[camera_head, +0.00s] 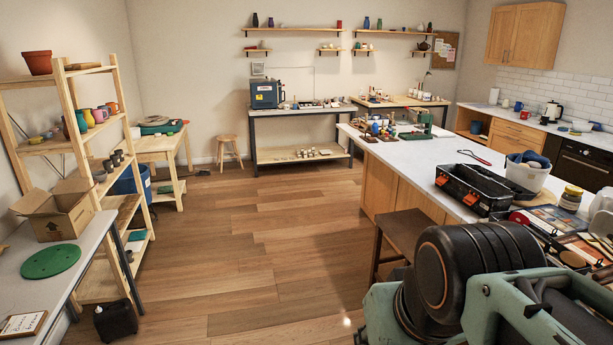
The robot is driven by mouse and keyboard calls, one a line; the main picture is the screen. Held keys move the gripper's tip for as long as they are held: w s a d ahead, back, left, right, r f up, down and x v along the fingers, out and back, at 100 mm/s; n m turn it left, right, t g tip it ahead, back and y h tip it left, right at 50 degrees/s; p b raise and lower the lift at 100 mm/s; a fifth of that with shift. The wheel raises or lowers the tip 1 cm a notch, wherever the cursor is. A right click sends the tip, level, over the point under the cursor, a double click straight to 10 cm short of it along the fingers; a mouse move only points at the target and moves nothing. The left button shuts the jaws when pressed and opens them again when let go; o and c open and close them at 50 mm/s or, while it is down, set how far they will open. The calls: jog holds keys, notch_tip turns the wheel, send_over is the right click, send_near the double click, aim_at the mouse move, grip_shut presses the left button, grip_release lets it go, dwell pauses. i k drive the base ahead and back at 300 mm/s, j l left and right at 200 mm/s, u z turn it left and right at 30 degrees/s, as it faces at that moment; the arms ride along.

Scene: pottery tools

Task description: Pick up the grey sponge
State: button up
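I cannot make out a grey sponge for certain in the head view. Several small items on the shelves and tables are too small to tell apart. Part of my own arm, teal and black, fills the lower right corner and hides some of the floor and worktop there. My gripper's fingers do not show.
A long white-topped island (430,152) stands at right, bearing a black toolbox (470,190) and a white bucket (527,175). A dark stool (401,232) is beside it. A wooden shelf rack (72,150) and a cardboard box (62,214) are at left. The wooden floor (240,240) between is clear.

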aim_at(534, 163)
jog(key=i+u, duration=0.2)
jog(key=i, duration=0.95)
jog(key=i+z, duration=0.25)
jog(key=i, duration=0.9)
jog(key=i+z, duration=0.45)
jog(key=i+j+z, duration=0.1)
jog(key=i+z, duration=0.55)
jog(key=z, duration=0.15)
jog(key=i+z, duration=0.2)
jog(key=z, duration=0.15)
jog(key=i+z, duration=0.2)
jog(key=z, duration=0.2)
jog(key=i+z, duration=0.25)
jog(key=i+j, duration=0.05)
